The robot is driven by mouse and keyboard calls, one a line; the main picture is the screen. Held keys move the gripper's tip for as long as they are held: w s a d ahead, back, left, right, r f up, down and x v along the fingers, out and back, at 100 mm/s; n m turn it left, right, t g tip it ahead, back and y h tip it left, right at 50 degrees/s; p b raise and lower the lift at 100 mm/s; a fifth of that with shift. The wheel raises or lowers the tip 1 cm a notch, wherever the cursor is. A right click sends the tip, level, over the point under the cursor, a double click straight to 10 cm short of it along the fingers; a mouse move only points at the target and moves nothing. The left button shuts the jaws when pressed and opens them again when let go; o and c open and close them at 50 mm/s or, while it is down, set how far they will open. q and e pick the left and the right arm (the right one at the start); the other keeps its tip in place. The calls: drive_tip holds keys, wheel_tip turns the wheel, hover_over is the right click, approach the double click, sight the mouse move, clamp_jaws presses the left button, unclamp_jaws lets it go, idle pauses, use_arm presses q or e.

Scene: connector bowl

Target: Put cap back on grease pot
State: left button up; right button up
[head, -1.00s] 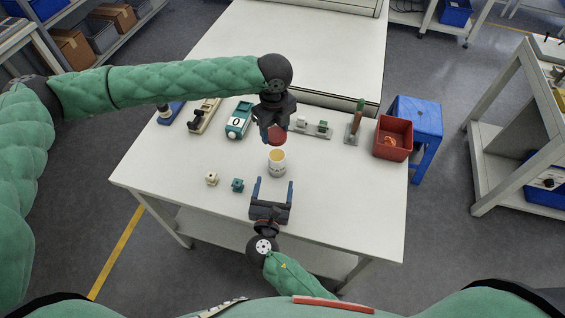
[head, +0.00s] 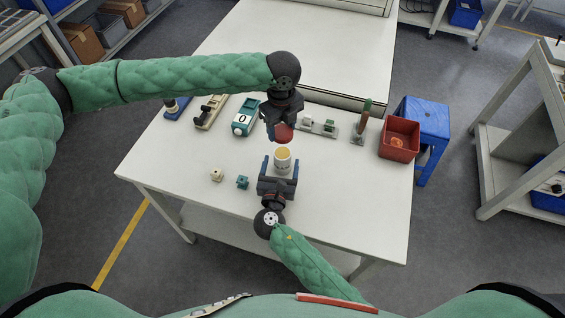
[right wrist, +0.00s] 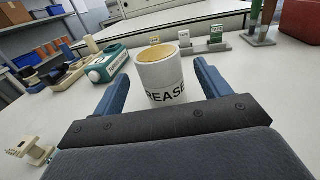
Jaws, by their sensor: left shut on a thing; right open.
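The grease pot (head: 282,160) is a white cup with a tan filling and no cap on it. It stands upright on the table, and its "GREASE" lettering shows in the right wrist view (right wrist: 162,78). My left gripper (head: 281,133) is shut on the red cap (head: 284,134) and holds it above and just behind the pot. My right gripper (head: 280,166) is open, with its blue fingers on either side of the pot. In the right wrist view its fingers (right wrist: 160,90) show gaps to the pot on both sides.
A cream connector (head: 216,175) and a teal connector (head: 242,182) lie left of the pot. The front right of the table is clear.

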drive_tip(key=shift+w+d, duration=0.2)
drive_tip(key=shift+w, duration=1.05)
drive_tip(key=shift+w+d, duration=0.2)
drive_tip(key=shift+w, duration=1.05)
drive_tip(key=c, duration=1.5)
use_arm(q)
hover_over(282, 152)
drive_tip(key=shift+f, duration=2.5)
drive_tip(key=shift+f, duration=0.85)
drive_tip(key=shift+f, duration=0.6)
